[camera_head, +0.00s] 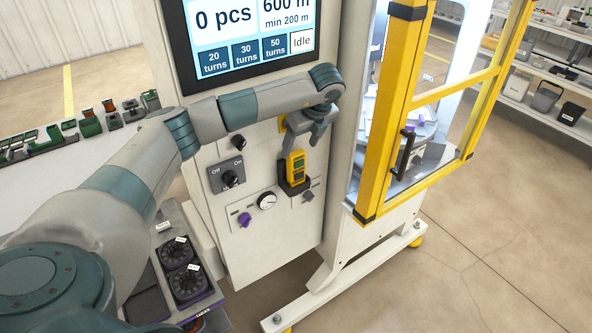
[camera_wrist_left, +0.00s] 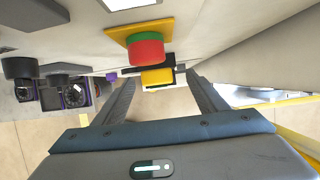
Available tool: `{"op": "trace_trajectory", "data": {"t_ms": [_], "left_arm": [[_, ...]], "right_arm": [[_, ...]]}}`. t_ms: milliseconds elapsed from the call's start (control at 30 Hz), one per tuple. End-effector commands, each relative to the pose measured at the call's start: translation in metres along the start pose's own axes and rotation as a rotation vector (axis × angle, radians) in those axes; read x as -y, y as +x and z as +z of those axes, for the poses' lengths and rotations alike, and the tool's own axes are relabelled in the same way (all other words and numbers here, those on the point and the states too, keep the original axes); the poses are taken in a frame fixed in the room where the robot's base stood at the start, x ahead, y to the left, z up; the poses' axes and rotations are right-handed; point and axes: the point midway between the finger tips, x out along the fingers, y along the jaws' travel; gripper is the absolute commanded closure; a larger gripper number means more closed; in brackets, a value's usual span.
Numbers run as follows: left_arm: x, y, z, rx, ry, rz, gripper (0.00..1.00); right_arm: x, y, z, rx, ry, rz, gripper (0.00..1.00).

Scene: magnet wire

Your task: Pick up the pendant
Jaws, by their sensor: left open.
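The pendant (camera_head: 298,163) is a yellow handset with dark parts, upright in a black holder (camera_head: 293,187) on the front panel of the machine. My left gripper (camera_head: 303,143) is open and just above the pendant's upper end in the head view. In the left wrist view, the pendant's yellow end (camera_wrist_left: 158,76) shows beyond and between the two spread fingers of the left gripper (camera_wrist_left: 161,84). The fingers appear apart from it, though the exact gap is hard to judge. My right gripper is not in view.
A red and green button (camera_wrist_left: 146,48) on a yellow plate sits close beside the pendant. A yellow-framed door (camera_head: 390,110) with a black handle stands to the right. A screen (camera_head: 240,38) is above.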

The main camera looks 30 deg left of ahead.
Motion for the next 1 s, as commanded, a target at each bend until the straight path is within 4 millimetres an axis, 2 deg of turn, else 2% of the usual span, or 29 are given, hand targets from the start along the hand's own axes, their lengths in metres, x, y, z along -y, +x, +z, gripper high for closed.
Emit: {"op": "trace_trajectory", "data": {"t_ms": [167,500,667,1000], "left_arm": [[-0.003,0.008,0.0,-0.001,0.001,0.004,0.34],[-0.007,0.042,-0.003,-0.001,-0.001,0.004,0.34],[-0.007,0.05,-0.004,0.0,-0.001,0.002,0.34],[-0.006,0.051,-0.004,0.0,0.0,0.001,0.34]], "right_arm": [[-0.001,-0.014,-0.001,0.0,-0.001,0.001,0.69],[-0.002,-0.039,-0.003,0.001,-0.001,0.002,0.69],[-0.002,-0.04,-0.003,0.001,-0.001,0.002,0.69],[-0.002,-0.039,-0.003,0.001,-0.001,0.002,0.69]]}}
